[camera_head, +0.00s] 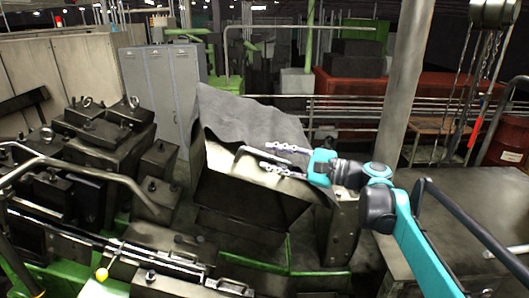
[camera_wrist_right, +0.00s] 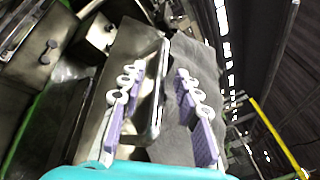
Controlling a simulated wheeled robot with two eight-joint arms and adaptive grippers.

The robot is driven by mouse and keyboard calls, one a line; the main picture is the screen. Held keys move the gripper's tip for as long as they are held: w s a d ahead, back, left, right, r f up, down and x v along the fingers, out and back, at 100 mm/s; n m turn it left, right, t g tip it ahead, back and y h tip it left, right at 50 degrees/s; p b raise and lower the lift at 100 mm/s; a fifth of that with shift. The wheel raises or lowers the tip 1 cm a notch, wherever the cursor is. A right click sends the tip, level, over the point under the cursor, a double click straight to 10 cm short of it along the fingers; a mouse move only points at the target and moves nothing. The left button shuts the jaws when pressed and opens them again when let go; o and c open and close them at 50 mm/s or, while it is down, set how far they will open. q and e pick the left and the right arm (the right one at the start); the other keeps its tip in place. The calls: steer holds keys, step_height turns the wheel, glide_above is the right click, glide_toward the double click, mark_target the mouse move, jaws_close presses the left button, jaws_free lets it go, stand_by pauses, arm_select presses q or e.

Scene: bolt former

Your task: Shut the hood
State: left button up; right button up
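The hood (camera_head: 225,180) is a worn metal cover with a dark grey sheet-like top, standing tilted in the middle of the head view. A bar handle (camera_head: 250,151) sticks out from its face. My right gripper (camera_head: 267,157) reaches in from the right at this handle, its two chain-like fingers apart. In the right wrist view, the gripper (camera_wrist_right: 158,75) is open, with the handle (camera_wrist_right: 157,105) lying between the fingers, and clear gaps show on both sides. Whether a finger touches the hood is unclear. My left gripper is not in view.
Dark machine blocks with eye bolts (camera_head: 105,135) stand on the left, with a curved rail (camera_head: 90,165) in front. Grey lockers (camera_head: 160,85) stand behind. A pillar (camera_head: 405,80) and a metal table (camera_head: 470,210) are on the right, near my arm.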

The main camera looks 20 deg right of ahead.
mark_target(250, 161)
steer(key=x, duration=0.3)
steer(key=shift+w+d+f, duration=0.1)
steer(key=shift+w+d, duration=0.05)
steer(key=shift+w, duration=0.05)
steer(key=shift+s, duration=0.25)
steer(key=shift+w, duration=0.15)
jaws_close()
